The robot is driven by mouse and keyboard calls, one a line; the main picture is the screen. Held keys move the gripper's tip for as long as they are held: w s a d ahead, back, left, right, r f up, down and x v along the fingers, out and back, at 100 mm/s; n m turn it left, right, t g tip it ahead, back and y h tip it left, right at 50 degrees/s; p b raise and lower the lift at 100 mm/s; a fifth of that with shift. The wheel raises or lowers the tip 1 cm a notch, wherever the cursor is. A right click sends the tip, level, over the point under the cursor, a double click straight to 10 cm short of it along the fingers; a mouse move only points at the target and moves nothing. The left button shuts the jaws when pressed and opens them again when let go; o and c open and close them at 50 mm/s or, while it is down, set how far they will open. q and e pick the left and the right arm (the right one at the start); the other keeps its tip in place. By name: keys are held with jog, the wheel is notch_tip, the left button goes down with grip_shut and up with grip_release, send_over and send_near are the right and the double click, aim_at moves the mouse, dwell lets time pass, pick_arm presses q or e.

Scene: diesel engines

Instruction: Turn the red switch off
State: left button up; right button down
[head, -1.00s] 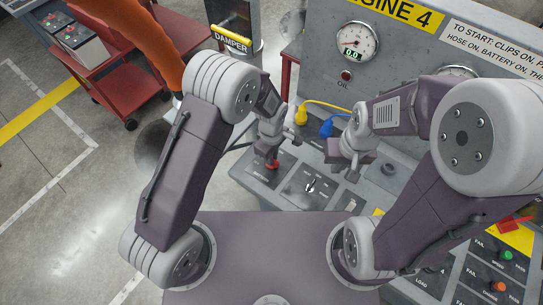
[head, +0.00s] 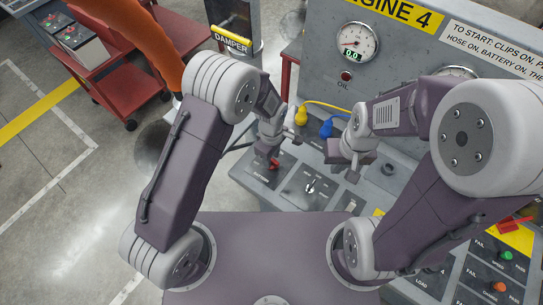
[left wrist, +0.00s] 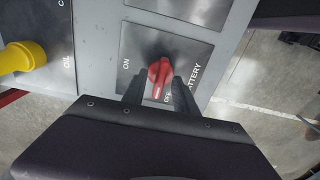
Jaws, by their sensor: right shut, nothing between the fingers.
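The red switch (left wrist: 160,72) is a rotary knob on the panel marked BATTERY, seen in the left wrist view. ON is lettered at its left, and its long end points down toward the partly covered OFF lettering. It also shows small in the head view (head: 274,165), partly behind my left gripper (head: 267,157). In the left wrist view my left gripper (left wrist: 160,90) is open, with one dark finger on each side of the knob's lower end; I cannot tell whether they touch it. My right gripper (head: 348,158) is shut and empty above the panel to the right.
A rotary selector (head: 310,187) sits on the panel right of the switch. Yellow (head: 302,115) and blue (head: 327,128) connectors with cables are behind the grippers. A yellow plug (left wrist: 22,57) shows at left in the wrist view. A red cart (head: 120,85) stands on the floor at left.

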pick_arm(q)
notch_tip(320, 180, up, 9)
jog(key=b, duration=0.1)
dwell(0.6)
jog(key=a+r+n+t+b, duration=0.1)
jog(key=a+r+n+b, duration=0.15)
jog(key=a, duration=1.05)
jog(key=s+a+f+m, duration=0.2)
jog(key=s+a+m, duration=0.3)
jog(key=s+m, duration=0.5)
jog(key=m, duration=0.3)
jog(key=shift+f, duration=0.25)
